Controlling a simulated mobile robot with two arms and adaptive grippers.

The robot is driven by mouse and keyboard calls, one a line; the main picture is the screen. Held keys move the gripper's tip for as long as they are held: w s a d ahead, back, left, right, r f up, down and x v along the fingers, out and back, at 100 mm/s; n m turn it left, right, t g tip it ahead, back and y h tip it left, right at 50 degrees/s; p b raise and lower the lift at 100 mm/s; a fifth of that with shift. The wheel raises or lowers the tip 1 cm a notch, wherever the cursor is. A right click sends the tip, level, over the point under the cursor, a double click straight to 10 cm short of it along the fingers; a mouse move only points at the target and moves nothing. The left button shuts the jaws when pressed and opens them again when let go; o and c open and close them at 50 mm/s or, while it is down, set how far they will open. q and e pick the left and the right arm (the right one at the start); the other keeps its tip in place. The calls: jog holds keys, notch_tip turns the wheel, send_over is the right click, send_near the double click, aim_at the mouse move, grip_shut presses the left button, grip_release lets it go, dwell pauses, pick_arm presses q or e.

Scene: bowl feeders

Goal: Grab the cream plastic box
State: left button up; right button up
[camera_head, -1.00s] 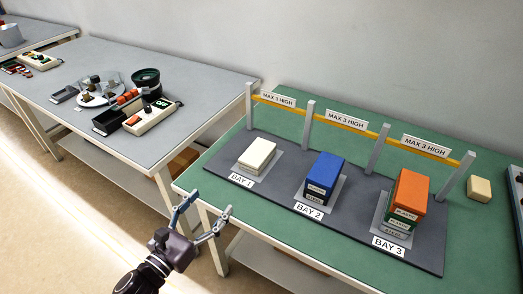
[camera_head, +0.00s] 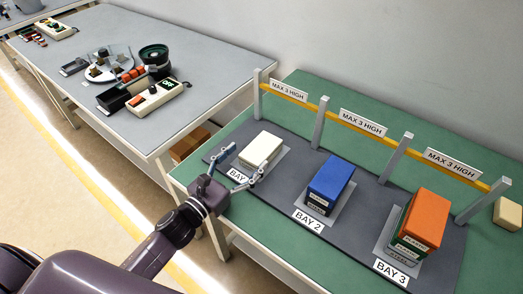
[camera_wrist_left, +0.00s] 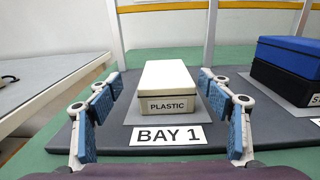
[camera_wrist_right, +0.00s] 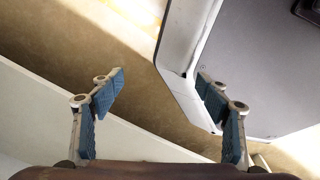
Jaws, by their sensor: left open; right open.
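The cream plastic box (camera_head: 262,149) lies flat on the dark mat in Bay 1. In the left wrist view the box (camera_wrist_left: 167,84) shows a "PLASTIC" label on its near side and sits on a grey pad behind the "BAY 1" sign. My left gripper (camera_head: 243,169) is open and empty at the near side of the box. In the left wrist view its fingers (camera_wrist_left: 163,115) stand left and right of the box, with the box centred beyond them. My right gripper (camera_wrist_right: 160,115) is open and empty, over floor and furniture edges; it is not in the head view.
Blue-topped boxes (camera_head: 331,178) stand in Bay 2, an orange-topped stack (camera_head: 425,217) in Bay 3. Grey posts (camera_head: 318,124) with a yellow bar run behind the bays. Another cream block (camera_head: 507,213) sits at far right. A grey table (camera_head: 205,50) with bowl feeders stands left.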

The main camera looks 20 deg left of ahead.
aim_at(261, 147)
pick_arm(q)
jog(key=shift+w+d, duration=0.15)
jog(key=shift+w, duration=0.3)
jog(key=shift+w+d+f, duration=0.1)
jog(key=shift+w+d, duration=0.2)
jog(key=shift+w, duration=0.2)
jog(key=x, duration=0.3)
jog(key=shift+w+d+f+b, duration=0.15)
jog(key=shift+w+d+b, duration=0.05)
jog(key=shift+d+b, duration=0.15)
jog(key=shift+w+d, duration=0.15)
jog(key=shift+w, duration=0.25)
jog(key=shift+s, duration=0.1)
pick_arm(e)
jog(key=shift+w+d+f, duration=0.1)
jog(key=shift+w+f, duration=0.1)
jog(key=shift+w, duration=0.25)
jog(key=shift+w+d+f, duration=0.1)
jog(key=shift+w+f, duration=0.05)
jog(key=shift+w, duration=0.3)
pick_arm(q)
jog(key=c, duration=1.4)
pick_arm(e)
jog(key=shift+s, duration=0.15)
